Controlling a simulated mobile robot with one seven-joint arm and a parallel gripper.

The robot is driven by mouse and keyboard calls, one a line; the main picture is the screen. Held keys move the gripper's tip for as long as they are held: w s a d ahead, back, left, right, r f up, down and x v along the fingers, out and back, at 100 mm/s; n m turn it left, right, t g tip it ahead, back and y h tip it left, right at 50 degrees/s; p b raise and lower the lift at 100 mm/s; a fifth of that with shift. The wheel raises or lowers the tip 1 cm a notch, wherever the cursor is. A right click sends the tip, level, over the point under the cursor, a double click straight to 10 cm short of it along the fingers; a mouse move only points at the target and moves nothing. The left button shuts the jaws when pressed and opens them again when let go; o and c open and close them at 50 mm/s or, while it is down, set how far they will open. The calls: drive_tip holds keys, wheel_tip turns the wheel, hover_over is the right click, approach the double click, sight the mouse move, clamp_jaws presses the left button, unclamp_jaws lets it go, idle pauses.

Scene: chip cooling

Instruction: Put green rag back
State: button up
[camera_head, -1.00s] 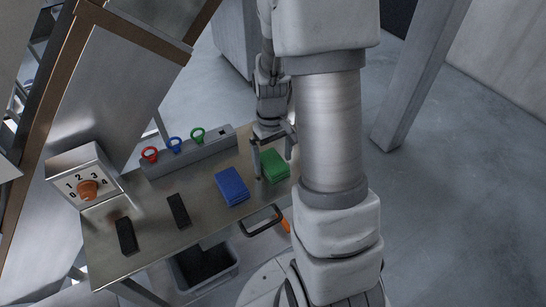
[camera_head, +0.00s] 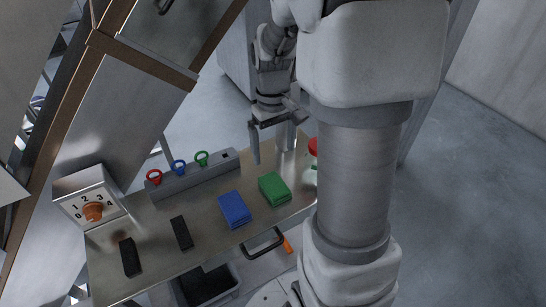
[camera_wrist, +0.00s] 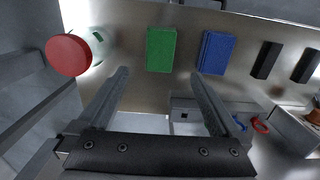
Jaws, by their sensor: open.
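The green rag (camera_head: 273,188) lies folded on the metal table (camera_head: 210,218), just right of the blue rag (camera_head: 234,208). In the wrist view the green rag (camera_wrist: 161,50) lies flat beyond the fingertips, with the blue rag (camera_wrist: 216,53) beside it. My gripper (camera_head: 275,142) is above the back right of the table, apart from the green rag. In the wrist view my gripper (camera_wrist: 158,75) is open, with nothing between its fingers.
A grey holder (camera_head: 195,178) with red, blue and green rings stands along the table's back. Two black blocks (camera_head: 181,233) lie at the left. A red-topped object (camera_wrist: 68,54) stands near the right end. A dial box (camera_head: 88,197) is at the far left.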

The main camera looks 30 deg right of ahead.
drive_tip(key=s+a+r+t, duration=0.6)
drive_tip(key=s+a+r, duration=0.4)
drive_tip(key=s+r, duration=0.3)
drive_tip(key=shift+a+r+p, duration=0.35)
drive_tip(key=shift+r+p, duration=0.05)
drive_tip(key=shift+r, duration=0.3)
idle(0.6)
